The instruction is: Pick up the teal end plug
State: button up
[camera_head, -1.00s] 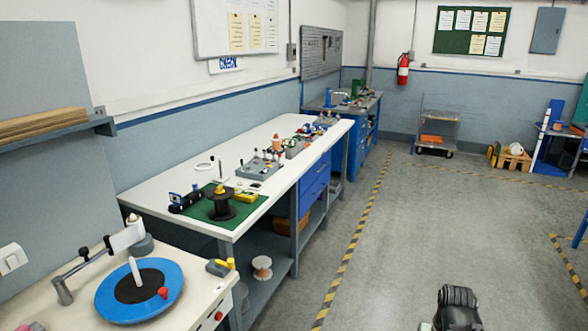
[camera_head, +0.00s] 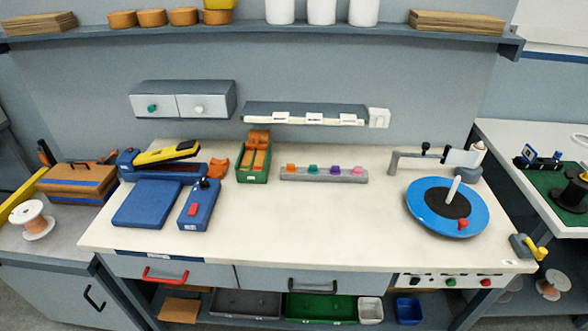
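A small teal end plug (camera_head: 313,169) sits in a grey rack (camera_head: 324,178) on the white workbench, in the middle of the view. It stands between an orange plug (camera_head: 291,167) on its left and a purple plug (camera_head: 335,170) on its right. A pink plug (camera_head: 357,171) is at the rack's right end. My gripper is not in view.
A green bin (camera_head: 254,161) stands left of the rack. Right of it is a blue disc (camera_head: 420,200) with a white post. Blue boxes (camera_head: 148,203) lie at left. A wall ledge (camera_head: 305,110) hangs behind. Bench surface before the rack is clear.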

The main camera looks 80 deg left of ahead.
aim_at(314, 169)
jog(key=u, duration=4.15)
jog(key=i, duration=1)
jog(key=z, duration=0.05)
